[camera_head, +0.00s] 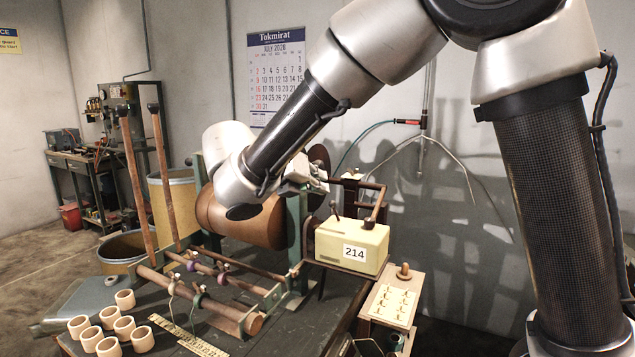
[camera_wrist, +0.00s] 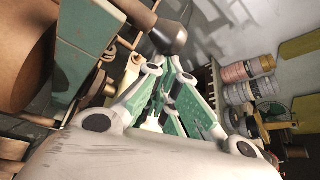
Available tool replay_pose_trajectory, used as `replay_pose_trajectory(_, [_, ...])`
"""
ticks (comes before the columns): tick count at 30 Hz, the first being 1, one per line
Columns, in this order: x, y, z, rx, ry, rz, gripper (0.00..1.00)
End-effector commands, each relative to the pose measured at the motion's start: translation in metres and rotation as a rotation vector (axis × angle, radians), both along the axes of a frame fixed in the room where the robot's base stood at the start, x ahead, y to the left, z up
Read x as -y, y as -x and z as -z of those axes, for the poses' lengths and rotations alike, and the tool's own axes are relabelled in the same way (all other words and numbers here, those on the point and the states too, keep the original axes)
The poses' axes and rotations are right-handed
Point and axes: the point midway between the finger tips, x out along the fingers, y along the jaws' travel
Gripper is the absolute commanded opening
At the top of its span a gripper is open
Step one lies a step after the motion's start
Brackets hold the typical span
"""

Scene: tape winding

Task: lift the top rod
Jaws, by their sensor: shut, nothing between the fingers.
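The winding machine holds a large brown drum (camera_head: 255,222) between green uprights. A short brown rod (camera_head: 362,184) runs near the machine's top right, just right of my gripper (camera_head: 316,178); I take it as the top rod, though I cannot be sure. My gripper is shut and empty, above the drum's right end and partly hidden by my wrist. In the wrist view, my green-and-grey gripper fingers (camera_wrist: 170,68) come together. A brown rod end with a dark rounded knob (camera_wrist: 167,38) shows just beyond the tips; contact cannot be told.
A cream box marked 214 (camera_head: 350,244) stands right of the drum. Two tall brown levers (camera_head: 137,185) rise at left. Lower rods (camera_head: 190,299) cross the front of the bench. Several tan rings (camera_head: 108,325) lie front left. In the wrist view, tape spools (camera_wrist: 248,68) show at right.

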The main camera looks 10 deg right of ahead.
Motion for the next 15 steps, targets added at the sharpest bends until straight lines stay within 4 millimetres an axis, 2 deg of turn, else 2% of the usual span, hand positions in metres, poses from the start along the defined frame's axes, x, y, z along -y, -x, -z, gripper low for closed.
replay_pose_trajectory(2, [-0.012,0.006,0.0,0.002,-0.003,-0.026,0.0])
replay_pose_trajectory(4, [-0.037,0.02,-0.002,0.003,-0.009,-0.08,0.0])
replay_pose_trajectory(6, [-0.059,0.041,-0.004,0.005,-0.025,-0.108,0.0])
replay_pose_trajectory(8, [-0.069,0.058,-0.005,0.013,-0.044,-0.104,0.0])
replay_pose_trajectory(10, [-0.067,0.073,-0.006,0.034,-0.072,-0.05,0.0])
replay_pose_trajectory(15, [-0.05,0.066,0.0,0.058,-0.086,0.004,0.0])
